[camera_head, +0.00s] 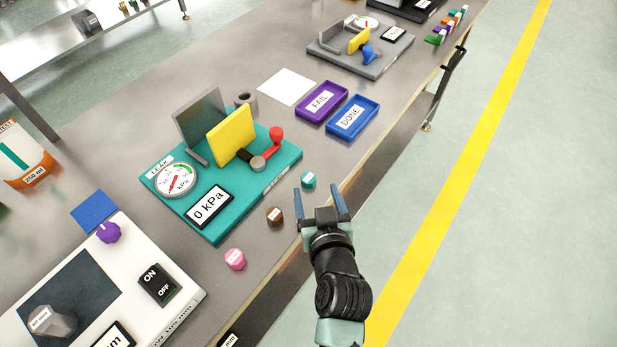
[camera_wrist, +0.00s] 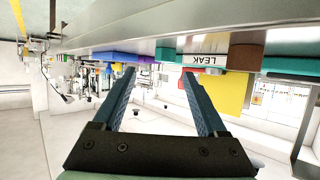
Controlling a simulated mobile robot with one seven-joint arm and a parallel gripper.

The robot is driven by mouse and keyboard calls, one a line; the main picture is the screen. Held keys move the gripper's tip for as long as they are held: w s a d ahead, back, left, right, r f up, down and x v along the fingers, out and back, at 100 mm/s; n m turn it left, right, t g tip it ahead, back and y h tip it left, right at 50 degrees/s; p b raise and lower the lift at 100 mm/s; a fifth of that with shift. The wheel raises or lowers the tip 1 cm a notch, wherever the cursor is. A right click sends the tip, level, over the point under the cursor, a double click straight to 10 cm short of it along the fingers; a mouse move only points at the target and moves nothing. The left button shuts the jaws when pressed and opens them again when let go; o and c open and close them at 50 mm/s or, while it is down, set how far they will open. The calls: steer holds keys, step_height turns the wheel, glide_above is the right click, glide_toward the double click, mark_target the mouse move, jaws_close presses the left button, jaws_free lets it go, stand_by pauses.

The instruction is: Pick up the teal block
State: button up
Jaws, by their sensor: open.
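The teal block (camera_head: 308,180) is a small round cap-like piece with a pale label on top. It stands on the grey bench, near its front edge and to the right of the teal leak-test board (camera_head: 222,222). My gripper (camera_head: 319,189) is open and empty, with its two blue fingers pointing at the bench. The teal block is just beyond the fingertips, nearer the left finger, and appears apart from them. In the wrist view, which looks upside down, a teal piece (camera_wrist: 167,53) that seems to be the block shows between the open fingers (camera_wrist: 160,70).
A brown block (camera_head: 274,216) and a pink block (camera_head: 235,259) stand to the left along the bench edge. The purple FAIL tray (camera_head: 302,112) and blue DONE tray (camera_head: 373,104) lie farther back. The board carries a yellow plate (camera_head: 231,135) and red-knobbed lever (camera_head: 276,135).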

mark_target(309, 178)
steer(key=shift+a+x, duration=0.2)
steer(key=shift+x, duration=1.2)
steer(key=shift+a+x, duration=0.2)
steer(key=shift+x, duration=1.2)
steer(key=shift+s+f, duration=0.1)
steer(key=shift+c, duration=0.3)
jaws_close()
